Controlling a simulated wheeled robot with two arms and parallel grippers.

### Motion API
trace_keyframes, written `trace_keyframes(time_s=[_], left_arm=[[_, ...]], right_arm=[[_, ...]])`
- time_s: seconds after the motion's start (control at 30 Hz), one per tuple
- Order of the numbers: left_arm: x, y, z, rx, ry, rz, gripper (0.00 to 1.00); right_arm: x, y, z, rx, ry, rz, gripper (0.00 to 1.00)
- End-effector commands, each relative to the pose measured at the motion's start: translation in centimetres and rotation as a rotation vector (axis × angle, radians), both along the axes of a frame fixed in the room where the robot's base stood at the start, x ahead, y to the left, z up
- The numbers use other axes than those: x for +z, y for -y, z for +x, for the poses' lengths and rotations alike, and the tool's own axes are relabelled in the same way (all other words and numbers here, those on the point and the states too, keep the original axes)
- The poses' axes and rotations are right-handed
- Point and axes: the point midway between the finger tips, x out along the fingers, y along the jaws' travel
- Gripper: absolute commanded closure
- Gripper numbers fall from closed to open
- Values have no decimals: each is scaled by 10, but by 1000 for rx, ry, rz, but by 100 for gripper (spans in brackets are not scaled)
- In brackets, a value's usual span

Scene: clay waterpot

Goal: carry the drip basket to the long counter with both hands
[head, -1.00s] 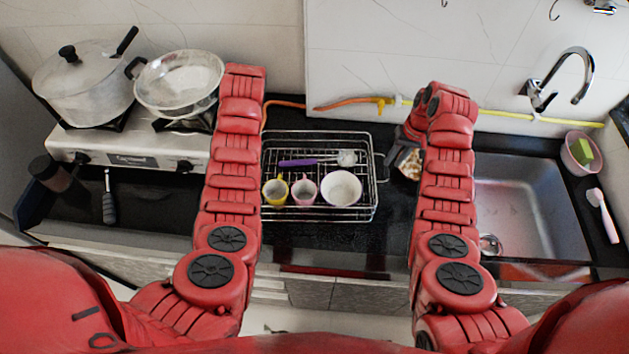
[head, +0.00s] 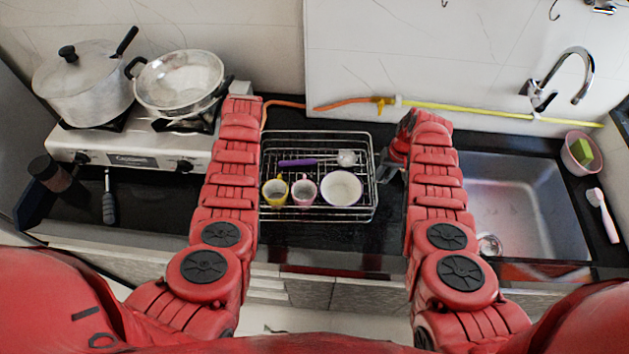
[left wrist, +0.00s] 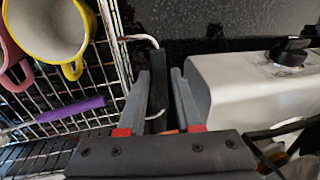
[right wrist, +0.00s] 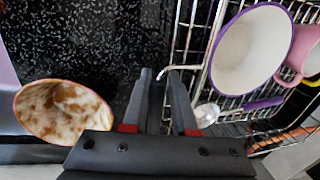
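The drip basket (head: 318,218) is a wire rack on the dark counter between stove and sink. It holds a yellow cup (head: 275,193), a pink cup (head: 304,191), a white bowl (head: 341,188) and a purple-handled utensil (head: 298,163). My right gripper (right wrist: 160,98) is open at the basket's right end, its fingers on either side of the dark handle. My left gripper (left wrist: 156,98) is open at the left end, its fingers around the black handle (left wrist: 158,75) with a gap; my arm hides it in the head view.
The stove (head: 140,148) with a pot (head: 85,90) and a pan (head: 180,82) stands left. The sink (head: 525,200) is right. A brown-and-white bowl (right wrist: 62,112) lies beside my right gripper. A black-handled tool (head: 109,207) lies on the left counter.

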Motion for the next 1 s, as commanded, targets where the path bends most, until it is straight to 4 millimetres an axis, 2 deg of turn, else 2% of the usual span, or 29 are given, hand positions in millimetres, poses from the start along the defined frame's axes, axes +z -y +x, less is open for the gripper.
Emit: trace_keyframes(time_s=[0.07,0.2,0.27,1.0], left_arm=[[0,0,0,0,0,0,67],[0,0,0,0,0,0,90],[0,0,0,0,0,0,100],[-1,5,0,-6,-2,-6,100]], right_arm=[[0,0,0,0,-1,0,75],[0,-1,0,1,-1,1,98],[0,-1,0,1,-1,1,100],[0,-5,0,5,0,6,100]])
